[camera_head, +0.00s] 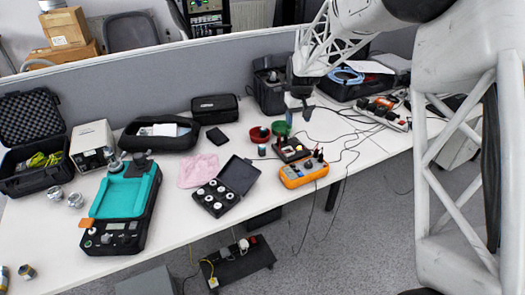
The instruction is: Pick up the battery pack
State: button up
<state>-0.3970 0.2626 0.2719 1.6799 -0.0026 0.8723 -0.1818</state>
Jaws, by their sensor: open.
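My gripper (299,108) hangs above the back of the white table, right of centre, pointing down. It is small in this view, and I see nothing held between its fingers. No object can be named the battery pack with certainty. A small flat black block (217,136) lies on the table left of my gripper and could be it. A dark box with red terminals (290,149) stands just below and in front of my gripper, apart from it.
An orange meter (304,171) with cables lies in front of the dark box. Red (259,134) and green (281,128) bowls stand beside it. An open black weight case (217,198), pink cloth (198,171) and teal shaker (124,205) stand left. A grey partition (150,82) runs behind.

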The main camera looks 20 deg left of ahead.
jog(key=n, duration=0.2)
send_over(262, 146)
jog(key=shift+g, duration=0.3)
jog(key=f, duration=1.6)
jog(key=shift+s+a+f, duration=0.1)
jog(key=shift+s+f, duration=0.05)
jog(key=shift+s, duration=0.05)
jog(key=shift+f, duration=1.3)
jog(key=shift+w+f, duration=0.2)
jog(key=shift+f, duration=2.35)
jog(key=c, duration=1)
